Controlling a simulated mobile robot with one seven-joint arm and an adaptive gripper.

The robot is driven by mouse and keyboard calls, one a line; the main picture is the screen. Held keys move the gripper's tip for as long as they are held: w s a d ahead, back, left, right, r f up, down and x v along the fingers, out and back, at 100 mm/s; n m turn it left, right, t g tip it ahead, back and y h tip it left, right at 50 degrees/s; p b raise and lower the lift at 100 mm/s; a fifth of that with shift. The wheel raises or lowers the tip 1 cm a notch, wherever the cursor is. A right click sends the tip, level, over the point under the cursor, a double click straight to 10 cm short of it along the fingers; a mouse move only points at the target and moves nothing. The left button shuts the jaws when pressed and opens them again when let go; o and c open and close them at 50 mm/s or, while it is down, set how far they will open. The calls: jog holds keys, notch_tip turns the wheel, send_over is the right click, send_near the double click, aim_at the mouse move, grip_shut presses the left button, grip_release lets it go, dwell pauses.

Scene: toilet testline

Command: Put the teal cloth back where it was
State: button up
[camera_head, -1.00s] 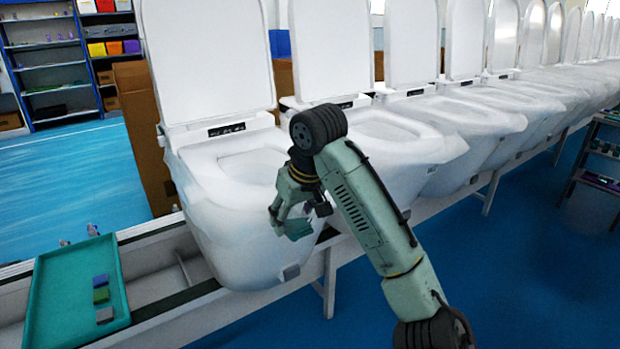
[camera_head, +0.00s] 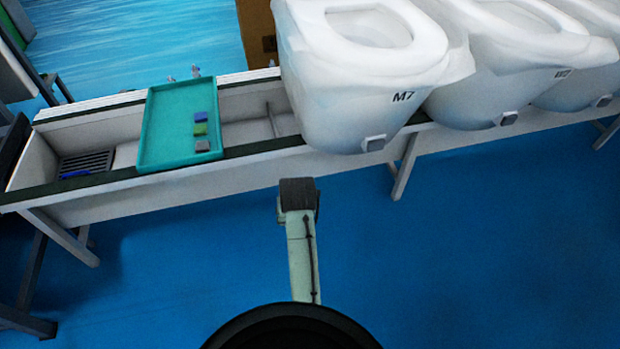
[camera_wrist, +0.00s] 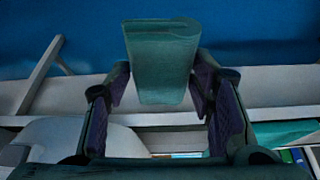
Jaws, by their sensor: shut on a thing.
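The teal cloth (camera_wrist: 161,50) is a folded block standing upright between the fingers in the wrist view. My gripper (camera_wrist: 160,88) is shut on it, with one purple-padded finger on each side. In the head view only an arm link of mine shows, in front of the bench; the gripper and cloth are out of sight there. A teal tray (camera_head: 163,125) lies across the bench, left of the nearest toilet. On its right side sit a blue block (camera_head: 200,118), a green block (camera_head: 200,129) and a grey block (camera_head: 202,146) in a row.
A white toilet marked M7 (camera_head: 335,85) stands on the bench right of the tray, with more toilets (camera_head: 480,85) further right. The white bench (camera_head: 110,205) has an open trough with a dark grate (camera_head: 86,163) at left. The blue floor (camera_head: 450,250) in front is clear.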

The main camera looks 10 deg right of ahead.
jog(key=s+a+f, duration=0.1)
jog(key=a+f, duration=0.3)
jog(key=f, duration=0.3)
jog(key=shift+s+f, duration=0.2)
jog(key=shift+f, duration=0.15)
jog(key=shift+w, duration=0.1)
